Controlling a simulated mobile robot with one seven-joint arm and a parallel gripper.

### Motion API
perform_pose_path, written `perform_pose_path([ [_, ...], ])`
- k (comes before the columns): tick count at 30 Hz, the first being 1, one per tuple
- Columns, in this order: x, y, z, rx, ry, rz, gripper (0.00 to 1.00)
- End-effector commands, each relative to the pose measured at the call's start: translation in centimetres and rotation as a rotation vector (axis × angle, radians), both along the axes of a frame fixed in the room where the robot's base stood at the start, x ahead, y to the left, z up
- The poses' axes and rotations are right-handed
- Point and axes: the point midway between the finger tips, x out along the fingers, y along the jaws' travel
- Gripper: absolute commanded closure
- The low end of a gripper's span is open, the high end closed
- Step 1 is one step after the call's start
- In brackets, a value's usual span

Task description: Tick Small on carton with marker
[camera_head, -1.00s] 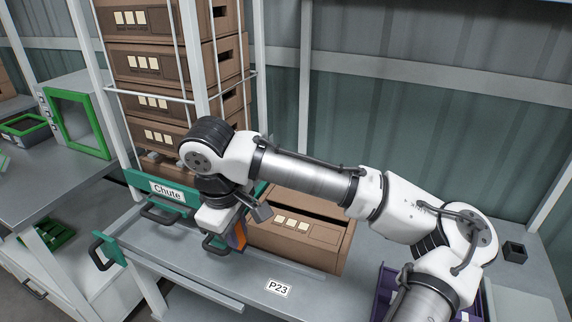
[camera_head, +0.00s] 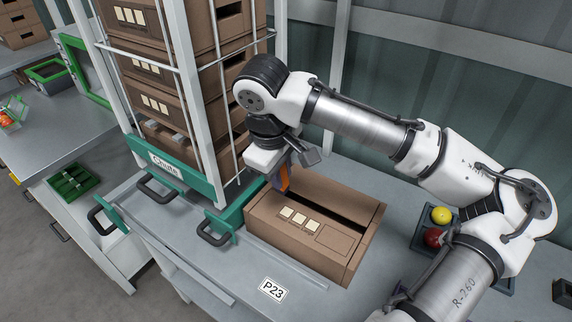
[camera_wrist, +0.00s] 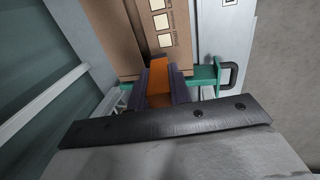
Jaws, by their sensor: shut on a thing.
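The brown carton (camera_head: 265,228) lies on the grey bench, with three pale label squares (camera_head: 299,219) on its face and an outlined blank panel to their right. My gripper (camera_head: 281,180) is above the carton's far left corner. It is shut on an orange marker (camera_head: 285,176), which points down; its tip is hard to make out, so I cannot tell whether it touches. In the wrist view the marker (camera_wrist: 159,74) sits between my dark fingers, with the carton (camera_wrist: 112,30) and part of its squares (camera_wrist: 162,21) beyond. The print by the squares is too small to read.
A white rack with stacked cartons (camera_head: 155,75) and a green "Chute" sign (camera_head: 165,165) stands left of the carton. A tray with a yellow and a red fruit (camera_head: 434,237) is at right.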

Motion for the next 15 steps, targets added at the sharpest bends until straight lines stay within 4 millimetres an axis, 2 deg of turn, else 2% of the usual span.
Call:
perform_pose_path([
  [15,0.0,0.0,-4.9,-0.001,-0.001,0.000,1.00],
])
